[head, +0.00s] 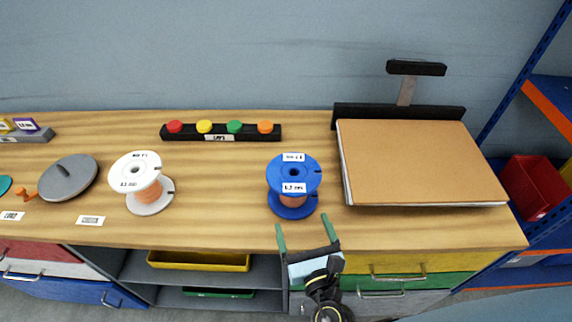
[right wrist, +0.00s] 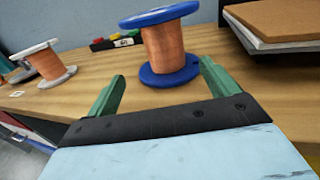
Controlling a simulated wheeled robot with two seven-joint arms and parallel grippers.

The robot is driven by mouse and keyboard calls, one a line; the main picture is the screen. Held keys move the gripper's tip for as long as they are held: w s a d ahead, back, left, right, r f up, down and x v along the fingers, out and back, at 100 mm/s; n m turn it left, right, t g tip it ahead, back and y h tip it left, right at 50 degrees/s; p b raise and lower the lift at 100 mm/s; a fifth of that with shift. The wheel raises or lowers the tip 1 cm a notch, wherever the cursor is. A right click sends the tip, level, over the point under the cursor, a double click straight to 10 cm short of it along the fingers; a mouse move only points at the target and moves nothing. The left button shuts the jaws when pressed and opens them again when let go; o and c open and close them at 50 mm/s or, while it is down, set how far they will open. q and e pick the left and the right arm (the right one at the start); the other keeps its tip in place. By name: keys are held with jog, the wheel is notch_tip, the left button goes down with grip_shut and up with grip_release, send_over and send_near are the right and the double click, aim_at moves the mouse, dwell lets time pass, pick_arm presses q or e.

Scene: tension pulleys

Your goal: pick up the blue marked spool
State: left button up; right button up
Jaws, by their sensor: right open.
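The blue marked spool (head: 292,179) stands upright on the wooden bench in the head view, with blue flanges, copper-coloured wire and white labels. My right gripper (head: 307,221) is open and empty, just in front of the spool at the bench's front edge, its green fingers pointing towards it. In the right wrist view the spool (right wrist: 163,48) stands beyond the open fingers (right wrist: 163,85), nearer the right finger. I cannot tell whether that finger touches it. My left gripper is not in view.
A white spool (head: 140,180) stands to the left, and a grey disc (head: 68,178) is further left. A black strip with coloured knobs (head: 220,132) lies behind. A board-topped stack (head: 418,165) is close on the right. Drawers (head: 400,275) lie below the bench edge.

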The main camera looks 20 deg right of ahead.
aim_at(294, 199)
jog(key=shift+w, duration=1.25)
jog(key=w, duration=0.5)
jog(key=shift+w+r, duration=0.1)
jog(key=shift+w, duration=0.35)
jog(key=shift+w+d, duration=0.1)
jog(key=shift+w, duration=0.05)
jog(key=w, duration=0.4)
jog(key=shift+w+d+r, duration=0.25)
jog(key=shift+w+d, duration=0.05)
jog(key=shift+d, duration=0.1)
jog(key=shift+w, duration=0.2)
jog(key=shift+c, duration=0.2)
jog(key=c, duration=1.5)
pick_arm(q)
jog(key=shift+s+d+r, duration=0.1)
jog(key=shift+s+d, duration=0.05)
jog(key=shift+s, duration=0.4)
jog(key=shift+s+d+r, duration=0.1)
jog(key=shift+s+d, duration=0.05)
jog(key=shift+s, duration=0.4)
pick_arm(e)
jog(key=shift+r, duration=0.1)
